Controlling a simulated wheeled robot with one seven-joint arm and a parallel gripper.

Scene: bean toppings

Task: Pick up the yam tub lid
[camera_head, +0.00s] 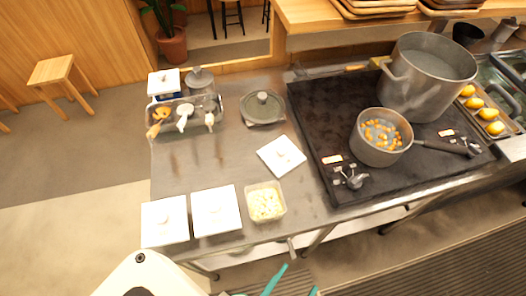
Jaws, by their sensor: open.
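A white square lid (282,156) with a small knob lies on the steel counter, apart from any tub. In front of it stands an uncovered clear tub (265,203) of pale cubes. Two more white square lids, one at the far left (165,220) and one beside it (217,210), sit at the counter's front left. No label shows which lid is the yam tub's. My gripper (294,285) is open at the bottom edge, in front of the counter and below the uncovered tub. Only its teal fingertips show, and it touches none of the lids.
A black stove (330,120) bears a small pan (380,155) of orange cubes and a large pot (425,75). A tray of utensils (187,118) and a round dark lidded pot (263,107) stand behind. The counter (215,165) is clear between the front lids and the tray.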

